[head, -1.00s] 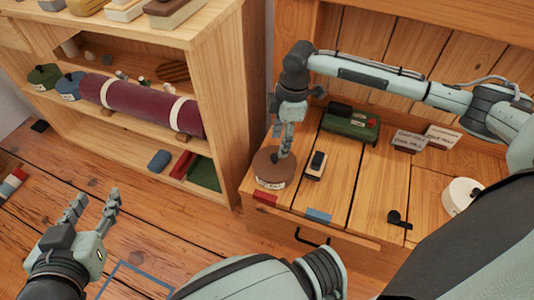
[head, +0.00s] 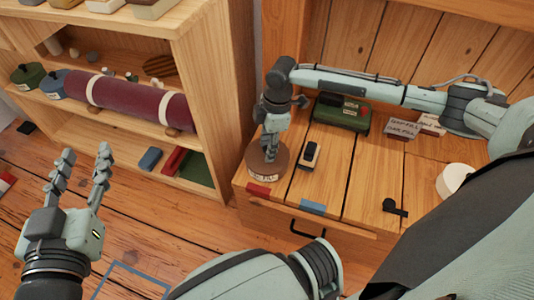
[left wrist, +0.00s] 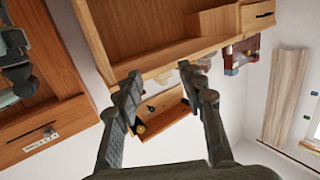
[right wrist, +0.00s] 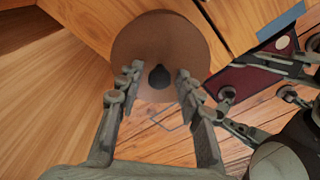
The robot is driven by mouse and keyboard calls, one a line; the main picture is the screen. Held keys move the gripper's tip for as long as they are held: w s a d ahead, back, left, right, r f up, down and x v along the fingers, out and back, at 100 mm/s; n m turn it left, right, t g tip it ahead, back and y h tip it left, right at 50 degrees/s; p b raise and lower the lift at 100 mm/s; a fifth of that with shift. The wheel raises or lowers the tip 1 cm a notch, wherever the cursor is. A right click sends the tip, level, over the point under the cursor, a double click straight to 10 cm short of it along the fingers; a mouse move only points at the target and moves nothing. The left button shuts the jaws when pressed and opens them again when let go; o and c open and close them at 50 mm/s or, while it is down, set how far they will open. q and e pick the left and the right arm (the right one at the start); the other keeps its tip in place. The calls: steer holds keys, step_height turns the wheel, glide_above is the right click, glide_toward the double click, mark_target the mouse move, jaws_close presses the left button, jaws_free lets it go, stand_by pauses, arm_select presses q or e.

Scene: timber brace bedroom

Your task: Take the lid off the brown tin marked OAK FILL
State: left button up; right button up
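The brown tin (head: 268,168) stands on the wooden bench top near its left front corner, with a pale label on its front; the lettering is too small to read. Its round brown lid is on and fills the middle of the right wrist view (right wrist: 135,45), with a dark knob (right wrist: 160,76) at its centre. My right gripper (head: 270,150) points down over the lid. Its fingers are open, one on each side of the knob, with gaps between. My left gripper (head: 83,165) is open and empty, raised over the floor at the left.
A black-and-tan block (head: 310,155) lies just right of the tin, with a green box (head: 341,112) behind. Red (head: 257,190) and blue (head: 312,207) patches mark the bench's front edge. A shelf unit (head: 225,100) stands close on the left. Small name cards (head: 402,130) stand further right.

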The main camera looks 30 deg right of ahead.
jaws_close()
steer(key=shift+r, duration=0.1)
